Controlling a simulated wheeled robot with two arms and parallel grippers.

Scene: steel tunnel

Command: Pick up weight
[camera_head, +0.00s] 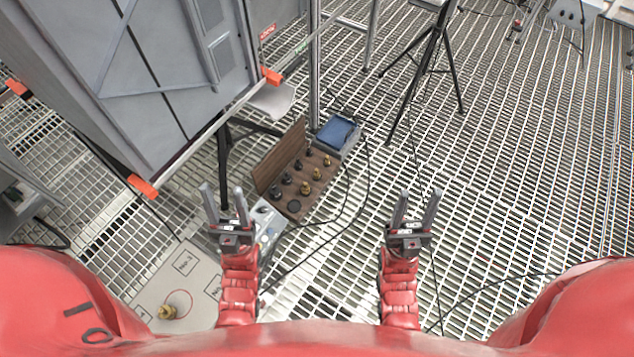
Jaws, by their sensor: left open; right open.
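A brass weight (167,312) stands on a grey board with a red circle and printed labels, at the lower left. More weights, some dark and some brass (317,174), stand in rows in an open wooden case (297,206) on the grating. My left gripper (225,203) is open and empty, to the left of the case and up and right of the brass weight on the board. My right gripper (414,208) is open and empty above bare grating, to the right of the case.
A large grey cabinet (130,70) with orange corners fills the upper left. A black tripod (420,75) and cables stand on the grating. The right side is mostly clear.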

